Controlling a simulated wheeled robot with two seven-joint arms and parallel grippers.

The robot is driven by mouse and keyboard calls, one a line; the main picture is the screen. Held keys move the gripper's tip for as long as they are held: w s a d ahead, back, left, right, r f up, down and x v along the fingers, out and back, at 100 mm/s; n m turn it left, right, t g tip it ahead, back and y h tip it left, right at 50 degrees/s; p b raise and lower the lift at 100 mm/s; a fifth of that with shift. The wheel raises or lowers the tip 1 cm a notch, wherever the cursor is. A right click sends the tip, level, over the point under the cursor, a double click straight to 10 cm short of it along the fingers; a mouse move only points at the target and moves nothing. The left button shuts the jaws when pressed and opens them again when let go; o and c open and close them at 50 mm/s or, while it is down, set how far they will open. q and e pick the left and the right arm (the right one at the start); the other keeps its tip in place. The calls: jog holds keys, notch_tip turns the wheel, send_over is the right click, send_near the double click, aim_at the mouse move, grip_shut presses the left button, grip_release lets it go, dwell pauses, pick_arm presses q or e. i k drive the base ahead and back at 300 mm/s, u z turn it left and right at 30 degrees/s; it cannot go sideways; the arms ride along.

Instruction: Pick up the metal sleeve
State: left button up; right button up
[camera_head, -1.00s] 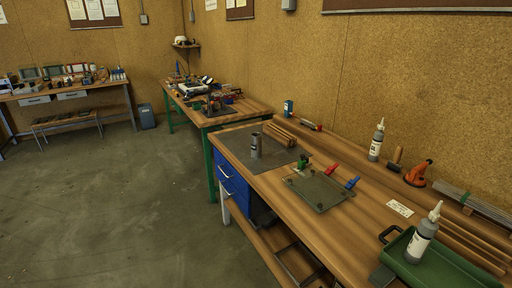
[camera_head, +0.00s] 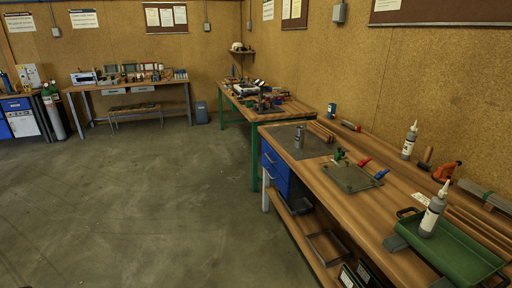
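The metal sleeve (camera_head: 299,137) is a small grey upright cylinder. It stands on a dark grey mat (camera_head: 316,148) at the far left end of the near wooden workbench. Neither of my grippers shows in the head view, and nothing touches the sleeve.
On the bench (camera_head: 364,215) are a grey plate with coloured clamps (camera_head: 350,178), wooden sticks (camera_head: 321,131), glue bottles (camera_head: 433,212), a green tray (camera_head: 462,254) and an orange tool (camera_head: 446,171). A second bench (camera_head: 283,109) stands behind. Open floor (camera_head: 150,200) lies to the left.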

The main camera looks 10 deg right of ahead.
aim_at(300, 132)
jog(key=u, duration=0.1)
jog(key=k, duration=0.35)
jog(key=u, duration=0.4)
jog(key=i, duration=1.6)
jog(key=z, duration=0.95)
jog(key=i, duration=0.95)
jog(key=z, duration=1.35)
jog(key=i, duration=0.35)
jog(key=z, duration=0.35)
